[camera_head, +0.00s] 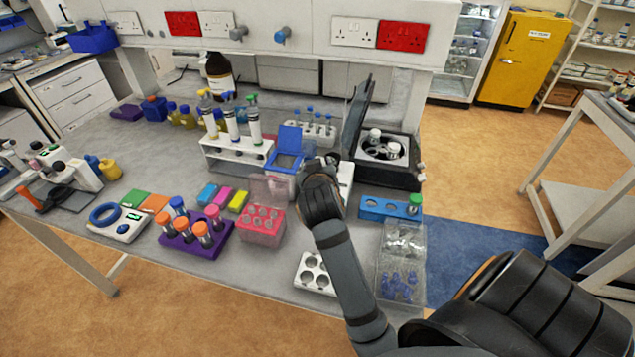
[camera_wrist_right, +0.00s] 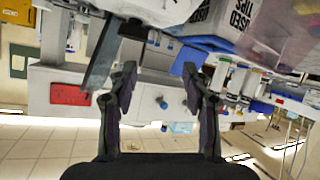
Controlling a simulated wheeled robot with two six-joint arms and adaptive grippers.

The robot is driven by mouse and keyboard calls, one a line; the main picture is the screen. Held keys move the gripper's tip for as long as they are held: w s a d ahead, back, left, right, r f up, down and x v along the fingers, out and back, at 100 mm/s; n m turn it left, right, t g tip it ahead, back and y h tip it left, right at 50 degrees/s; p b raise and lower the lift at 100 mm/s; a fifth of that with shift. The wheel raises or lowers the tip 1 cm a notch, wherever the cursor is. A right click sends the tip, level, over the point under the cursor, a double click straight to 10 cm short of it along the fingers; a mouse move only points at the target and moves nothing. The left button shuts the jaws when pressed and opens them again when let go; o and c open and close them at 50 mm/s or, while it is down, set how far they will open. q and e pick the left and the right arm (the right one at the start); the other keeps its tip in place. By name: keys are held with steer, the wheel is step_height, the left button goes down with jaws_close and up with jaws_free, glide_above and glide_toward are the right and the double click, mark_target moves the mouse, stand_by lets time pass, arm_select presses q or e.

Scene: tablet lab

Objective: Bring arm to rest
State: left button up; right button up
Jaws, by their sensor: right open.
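My right arm reaches in from the lower right in the head view, over the middle of the bench (camera_head: 272,278). My right gripper (camera_head: 328,163) is at its far end, close to the blue-lidded box (camera_head: 288,150) and left of the open centrifuge (camera_head: 388,150). The wrist and arm hide its fingers in part there. In the right wrist view, the two dark fingers of my right gripper (camera_wrist_right: 162,90) stand wide apart with nothing held between them. My left gripper is in neither view.
A white rack (camera_head: 237,150) with capped tubes stands left of the gripper. A pink rack box (camera_head: 262,222), a white holder (camera_head: 314,273), a blue rack (camera_head: 388,208) and a clear box (camera_head: 402,258) surround the forearm. Open floor lies right of the bench.

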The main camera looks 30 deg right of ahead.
step_height(320, 180, up, 2)
steer(key=shift+r, duration=0.25)
steer(key=shift+r, duration=0.1)
